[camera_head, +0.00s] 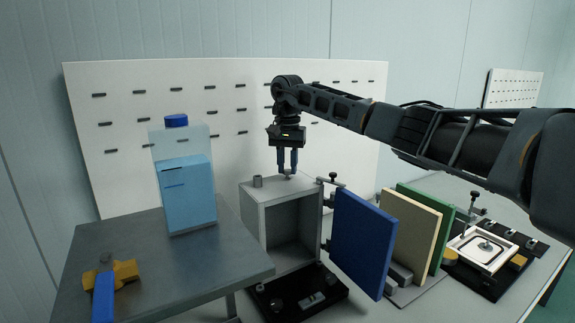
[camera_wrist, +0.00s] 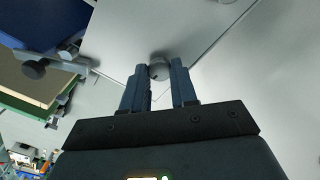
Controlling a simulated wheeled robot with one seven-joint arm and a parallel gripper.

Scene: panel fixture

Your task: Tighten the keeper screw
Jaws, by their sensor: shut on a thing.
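A grey open-fronted box (camera_head: 262,222) stands in the middle, with a blue panel (camera_head: 362,242) at its right side. A small round grey knob, which looks like the keeper screw (camera_wrist: 159,68), sits at the edge of the box top. My gripper (camera_head: 288,170) points down over the box top. In the wrist view its two fingers (camera_wrist: 160,75) stand on either side of the knob, shut on it. The knob's lower part and any thread are hidden, so I cannot tell how tight it is.
A dark knob on a bracket (camera_head: 333,177) stands right of the gripper. A beige board (camera_head: 412,225) and a green board (camera_head: 432,215) stand beside the blue panel. A blue container (camera_head: 187,195) and a yellow-and-blue tool (camera_head: 104,283) are on the left table.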

